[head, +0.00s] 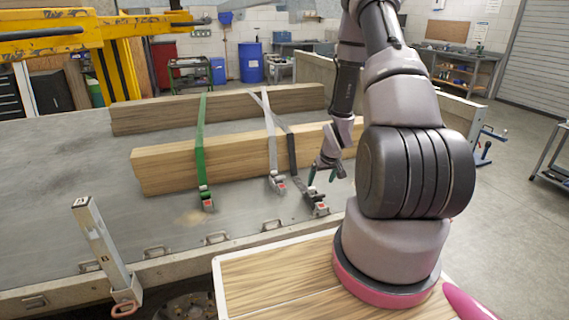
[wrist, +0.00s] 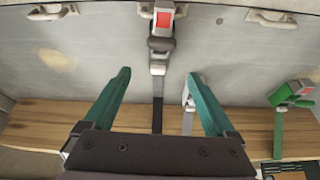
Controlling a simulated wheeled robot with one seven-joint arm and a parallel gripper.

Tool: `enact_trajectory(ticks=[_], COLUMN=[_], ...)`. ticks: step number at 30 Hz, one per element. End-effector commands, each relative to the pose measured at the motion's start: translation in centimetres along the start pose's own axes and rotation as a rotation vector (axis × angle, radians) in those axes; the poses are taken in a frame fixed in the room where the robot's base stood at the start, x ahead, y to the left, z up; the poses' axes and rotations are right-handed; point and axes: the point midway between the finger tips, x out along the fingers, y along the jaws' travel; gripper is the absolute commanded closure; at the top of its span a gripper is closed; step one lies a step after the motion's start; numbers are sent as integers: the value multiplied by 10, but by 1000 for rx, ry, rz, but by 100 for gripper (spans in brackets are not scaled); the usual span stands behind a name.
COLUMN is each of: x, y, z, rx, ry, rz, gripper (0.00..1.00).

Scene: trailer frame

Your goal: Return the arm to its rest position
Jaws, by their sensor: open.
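My arm rises from its round base on the wood-topped platform (head: 270,280) and bends over, its end reaching down above the trailer bed. My gripper (head: 324,178) is open and empty, with two teal fingers pointing down near the dark strap's buckle (head: 316,205). In the wrist view my gripper (wrist: 158,78) has its fingers spread wide apart. The dark strap's buckle (wrist: 162,28) with its red button shows beyond and between the fingertips. I cannot tell the exact gap, but nothing is between the fingers in their grip.
Two wooden beams (head: 165,173) lie on the grey trailer bed (head: 60,180). A green strap (head: 200,140), a grey strap (head: 271,140) and the dark strap cross them. A post (head: 98,240) stands at the front left. A yellow lift frame (head: 120,70) is behind.

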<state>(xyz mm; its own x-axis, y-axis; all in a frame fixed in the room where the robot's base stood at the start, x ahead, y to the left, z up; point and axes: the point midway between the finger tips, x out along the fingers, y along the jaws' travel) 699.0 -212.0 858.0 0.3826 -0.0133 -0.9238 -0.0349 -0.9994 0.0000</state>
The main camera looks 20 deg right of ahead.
Motion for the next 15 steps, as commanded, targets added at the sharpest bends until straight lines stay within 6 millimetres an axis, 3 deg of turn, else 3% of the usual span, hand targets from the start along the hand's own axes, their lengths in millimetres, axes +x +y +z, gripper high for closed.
enact_trajectory(ticks=[5,8,15], x=[-9,-34,-140], y=[0,-1,-16], z=[-8,-24,-72], rx=[2,12,69], ry=[6,17,53], rz=[5,17,46], gripper=[9,9,9])
